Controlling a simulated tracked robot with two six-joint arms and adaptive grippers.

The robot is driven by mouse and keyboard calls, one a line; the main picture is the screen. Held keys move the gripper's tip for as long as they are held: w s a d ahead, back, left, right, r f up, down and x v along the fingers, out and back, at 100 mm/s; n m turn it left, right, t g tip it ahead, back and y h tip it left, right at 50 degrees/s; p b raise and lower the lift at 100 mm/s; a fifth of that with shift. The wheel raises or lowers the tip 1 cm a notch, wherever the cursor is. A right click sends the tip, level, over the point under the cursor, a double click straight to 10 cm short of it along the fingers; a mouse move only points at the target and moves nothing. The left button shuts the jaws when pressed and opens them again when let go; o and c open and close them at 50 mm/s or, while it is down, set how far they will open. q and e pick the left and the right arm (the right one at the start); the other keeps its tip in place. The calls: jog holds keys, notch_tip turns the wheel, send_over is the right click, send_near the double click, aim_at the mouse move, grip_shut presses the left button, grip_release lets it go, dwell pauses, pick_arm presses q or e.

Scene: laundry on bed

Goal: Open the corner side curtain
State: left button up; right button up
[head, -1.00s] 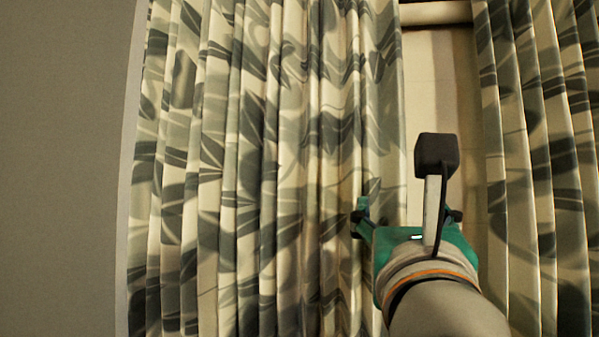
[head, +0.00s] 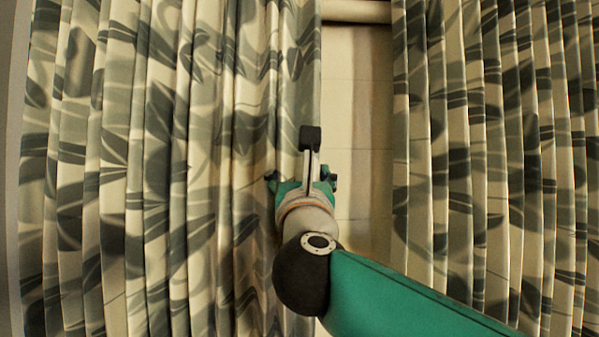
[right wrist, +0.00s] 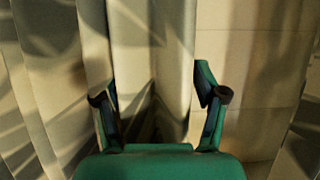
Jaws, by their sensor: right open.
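The left curtain panel (head: 150,160) has grey leaf patterns on cream and hangs in folds across the left half of the head view. A second patterned panel (head: 480,150) hangs on the right. My right gripper (head: 302,178) is at the inner edge of the left panel, with its fingers open. In the right wrist view the fingers (right wrist: 158,90) stand apart, with the pale fabric edge (right wrist: 172,60) between and beyond them. I cannot tell whether they touch it. My left gripper is not in view.
A strip of pale tiled wall (head: 358,120) shows in the gap between the two panels. A light horizontal rod (head: 356,11) crosses the top of the gap. A grey wall edge (head: 12,150) borders the far left.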

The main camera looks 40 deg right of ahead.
grip_shut()
dwell(0.3)
jog(key=shift+a, duration=0.1)
